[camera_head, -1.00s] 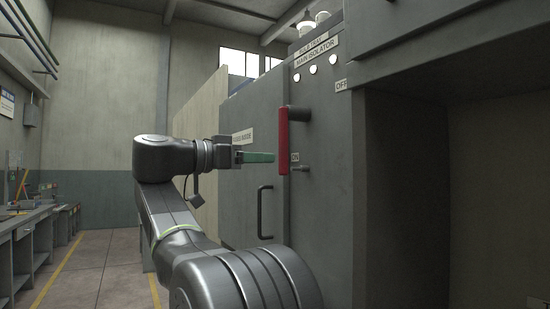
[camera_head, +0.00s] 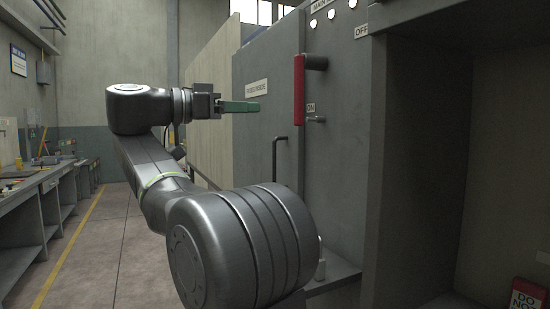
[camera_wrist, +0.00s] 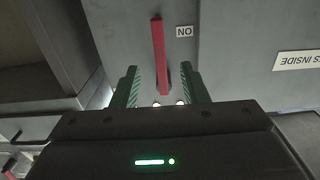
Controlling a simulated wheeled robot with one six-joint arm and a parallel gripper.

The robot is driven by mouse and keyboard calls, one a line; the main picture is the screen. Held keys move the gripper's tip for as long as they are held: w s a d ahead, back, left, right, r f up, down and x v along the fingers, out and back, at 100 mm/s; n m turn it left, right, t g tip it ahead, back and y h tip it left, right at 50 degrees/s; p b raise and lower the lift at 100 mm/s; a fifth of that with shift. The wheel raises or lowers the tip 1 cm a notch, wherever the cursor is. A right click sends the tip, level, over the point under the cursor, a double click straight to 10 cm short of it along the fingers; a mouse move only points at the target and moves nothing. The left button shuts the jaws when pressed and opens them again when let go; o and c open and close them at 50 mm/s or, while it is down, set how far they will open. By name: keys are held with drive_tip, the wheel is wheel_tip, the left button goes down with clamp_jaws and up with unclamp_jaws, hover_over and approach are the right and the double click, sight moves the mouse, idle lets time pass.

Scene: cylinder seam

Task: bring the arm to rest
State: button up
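My gripper (camera_head: 240,106) has green fingers and points right toward the grey cabinet, with nothing in it. In the wrist view my gripper (camera_wrist: 161,88) shows its two green fingers spread apart, so it is open. In the wrist view the red handle (camera_wrist: 160,55) appears beyond and between the fingers. My arm is bent, with its forearm level.
The grey cabinet (camera_head: 345,130) with a black door handle (camera_head: 275,160) stands on the right, a dark recess beside it. A red DO NOT sign (camera_head: 527,297) is at lower right. A workbench (camera_head: 40,190) lines the left wall. The floor (camera_head: 125,240) between is clear.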

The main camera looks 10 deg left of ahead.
sight(302, 108)
drive_tip(key=b+x, duration=0.1)
drive_tip(key=x, duration=1.2)
drive_tip(key=shift+w+d, duration=0.1)
drive_tip(key=shift+d, duration=0.1)
drive_tip(key=shift+a, duration=0.1)
drive_tip(key=p+v, duration=0.1)
drive_tip(key=v, duration=1.3)
drive_tip(key=b+x, duration=0.1)
drive_tip(key=x, duration=1.2)
drive_tip(key=shift+w+d, duration=0.1)
drive_tip(key=shift+d, duration=0.2)
drive_tip(key=shift+w+d, duration=0.1)
drive_tip(key=shift+d, duration=0.25)
drive_tip(key=shift+s+d+r+n, duration=0.15)
drive_tip(key=shift+s+n, duration=0.35)
drive_tip(key=shift+n, duration=0.1)
drive_tip(key=shift+d, duration=0.1)
drive_tip(key=shift+s+n+p, duration=0.15)
drive_tip(key=shift+n+p, duration=0.15)
